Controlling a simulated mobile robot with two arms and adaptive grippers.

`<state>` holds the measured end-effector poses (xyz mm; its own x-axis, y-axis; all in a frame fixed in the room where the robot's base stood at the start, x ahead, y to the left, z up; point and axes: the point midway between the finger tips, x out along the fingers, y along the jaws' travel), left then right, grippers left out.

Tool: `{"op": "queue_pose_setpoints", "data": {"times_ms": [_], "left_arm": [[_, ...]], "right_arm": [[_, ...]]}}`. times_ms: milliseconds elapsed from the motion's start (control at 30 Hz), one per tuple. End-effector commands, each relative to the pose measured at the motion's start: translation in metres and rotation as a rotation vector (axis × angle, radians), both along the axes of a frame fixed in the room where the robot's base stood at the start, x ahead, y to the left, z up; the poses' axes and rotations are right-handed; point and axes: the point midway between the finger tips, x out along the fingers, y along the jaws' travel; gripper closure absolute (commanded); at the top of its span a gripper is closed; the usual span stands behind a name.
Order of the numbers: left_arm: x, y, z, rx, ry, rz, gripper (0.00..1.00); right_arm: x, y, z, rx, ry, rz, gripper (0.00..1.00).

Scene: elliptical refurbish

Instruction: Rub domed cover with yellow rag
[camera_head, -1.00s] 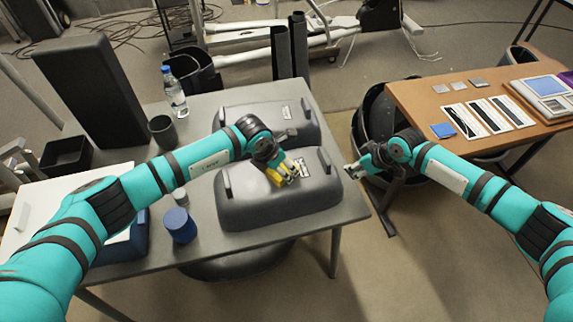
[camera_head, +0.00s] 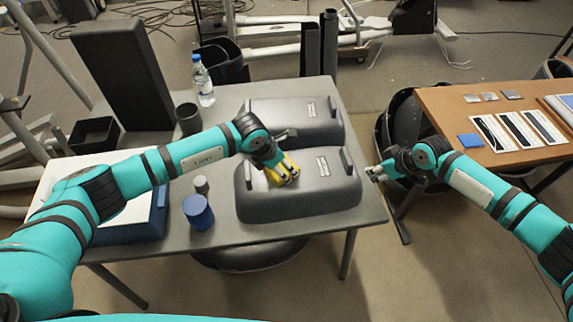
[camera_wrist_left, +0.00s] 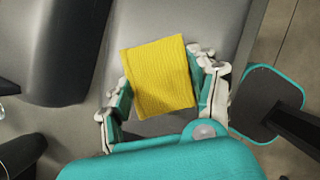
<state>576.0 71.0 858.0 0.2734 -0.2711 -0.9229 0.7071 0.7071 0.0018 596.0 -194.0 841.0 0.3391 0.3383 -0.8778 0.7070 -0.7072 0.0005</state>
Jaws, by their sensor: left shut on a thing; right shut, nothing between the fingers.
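Two dark grey domed covers lie on the grey table. The near domed cover (camera_head: 318,192) is under my left gripper, and the far one (camera_head: 290,118) lies behind it. My left gripper (camera_head: 284,178) is shut on the yellow rag (camera_head: 280,166) at the near cover's upper left part. In the left wrist view the yellow rag (camera_wrist_left: 158,77) lies between the fingers over the cover's grey surface; whether it touches is hard to tell. My right gripper (camera_head: 374,174) is shut and empty, just right of the table's edge.
A blue cylinder (camera_head: 198,211), a small grey cylinder (camera_head: 201,185), a dark cup (camera_head: 188,118) and a water bottle (camera_head: 203,82) stand left of the covers. A wooden table (camera_head: 440,98) with cards is at the right. A floor gap separates the tables.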

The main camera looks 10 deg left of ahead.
Motion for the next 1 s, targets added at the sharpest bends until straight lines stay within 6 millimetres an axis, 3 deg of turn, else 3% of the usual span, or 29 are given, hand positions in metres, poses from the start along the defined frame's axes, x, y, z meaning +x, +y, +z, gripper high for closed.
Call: {"op": "queue_pose_setpoints", "data": {"times_ms": [500, 667, 1000], "left_arm": [[-0.009, 0.032, -0.001, 0.000, 0.000, 0.001, 0.66], [-0.008, 0.028, -0.001, 0.000, 0.000, 0.000, 0.66], [-0.001, 0.001, 0.000, -0.001, 0.001, 0.001, 0.66]], "right_arm": [[0.000, 0.000, 0.000, 0.000, 0.000, 0.000, 1.00], [0.000, 0.000, 0.000, 0.000, 0.000, 0.000, 1.00], [0.000, 0.000, 0.000, 0.000, 0.000, 0.000, 1.00]]}}
